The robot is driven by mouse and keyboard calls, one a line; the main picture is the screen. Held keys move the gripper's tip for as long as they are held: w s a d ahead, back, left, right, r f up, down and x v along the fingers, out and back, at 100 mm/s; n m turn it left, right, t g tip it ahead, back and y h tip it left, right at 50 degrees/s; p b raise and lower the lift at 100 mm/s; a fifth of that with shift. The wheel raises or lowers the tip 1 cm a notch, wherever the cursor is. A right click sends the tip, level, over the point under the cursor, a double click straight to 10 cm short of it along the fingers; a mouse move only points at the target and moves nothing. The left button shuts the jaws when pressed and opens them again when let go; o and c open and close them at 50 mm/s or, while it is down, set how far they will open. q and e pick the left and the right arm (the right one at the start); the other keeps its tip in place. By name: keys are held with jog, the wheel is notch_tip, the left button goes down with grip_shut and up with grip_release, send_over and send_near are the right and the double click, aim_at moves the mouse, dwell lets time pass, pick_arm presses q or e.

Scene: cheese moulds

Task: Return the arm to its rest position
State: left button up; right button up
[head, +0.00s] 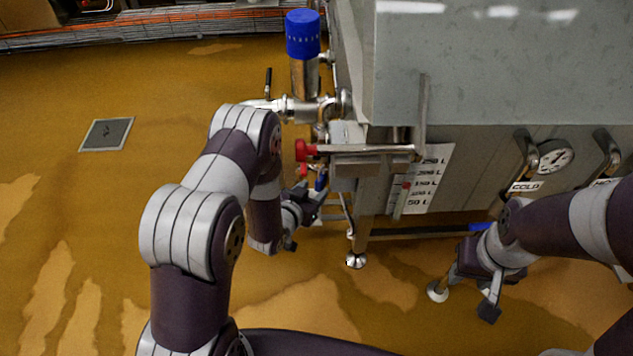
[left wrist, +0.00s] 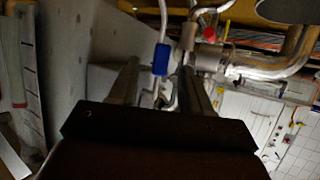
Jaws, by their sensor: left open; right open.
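My left arm comes in from the left in the head view. My left gripper (head: 303,219) is low beside the vat's corner, below the red valve handle (head: 305,150). It is open, and nothing shows between its fingers. In the left wrist view my left gripper's two fingers (left wrist: 160,82) stand apart, with a blue handle (left wrist: 162,60) and pipework seen beyond them. My right gripper (head: 478,287) hangs at the lower right in front of the vat, open with nothing seen in it.
The grey steel vat (head: 480,75) fills the upper right, with a volume scale (head: 430,180) and a dial gauge (head: 556,156). A blue-capped valve (head: 303,35) and pipes stand at its left corner. The wet ochre floor is open to the left, with a drain (head: 106,134).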

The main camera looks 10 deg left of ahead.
pick_arm(q)
jog(key=p+v, duration=0.2)
jog(key=v, duration=0.7)
jog(key=s+a+f+n+g+y, duration=0.1)
jog(key=s+a+f+g+y, duration=0.15)
jog(key=s+f+g, duration=0.45)
jog(key=s+a+r+n+g, duration=0.1)
jog(key=s+r+g, duration=0.4)
jog(key=s+r, duration=0.15)
notch_tip(320, 180, up, 45)
jog(key=d+p, duration=0.2)
jog(key=p, duration=2.8)
jog(key=shift+d+n+y, duration=0.25)
jog(key=shift+n+y, duration=0.05)
jog(key=shift+y, duration=0.05)
pick_arm(e)
notch_tip(320, 180, up, 33)
jog(key=shift+r, duration=0.2)
